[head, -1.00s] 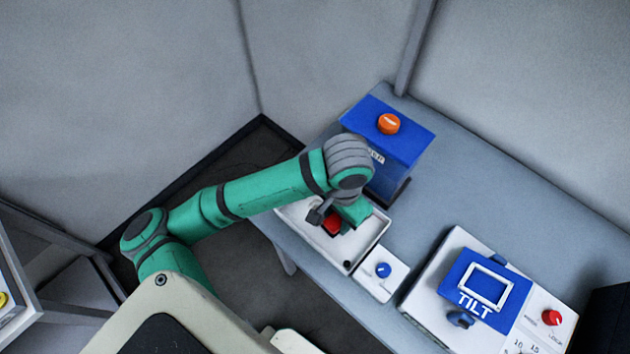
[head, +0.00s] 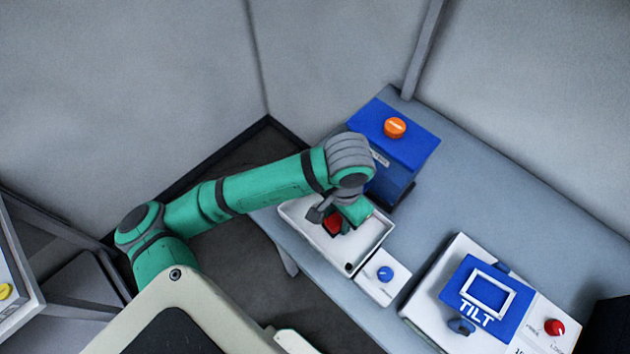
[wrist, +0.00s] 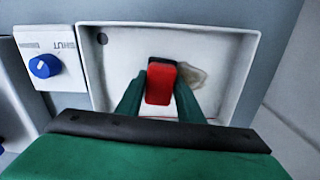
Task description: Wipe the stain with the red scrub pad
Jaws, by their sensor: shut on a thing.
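The red scrub pad (wrist: 160,82) is held between the two green fingers of my gripper (wrist: 160,92), which is shut on it. In the head view the pad (head: 333,222) shows below my wrist, inside the white tray (head: 365,256). A brownish stain (wrist: 192,76) lies on the floor of the tray (wrist: 120,73), just right of the pad in the wrist view. The pad may cover part of it. I cannot tell whether the pad touches the tray floor. The stain is hidden behind my arm in the head view.
A white panel with a blue knob (head: 385,273) adjoins the tray. A blue box with an orange button (head: 395,127) stands behind it. A white unit with a blue TILT plate (head: 470,312) and red knob (head: 554,327) is at right. The table between is clear.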

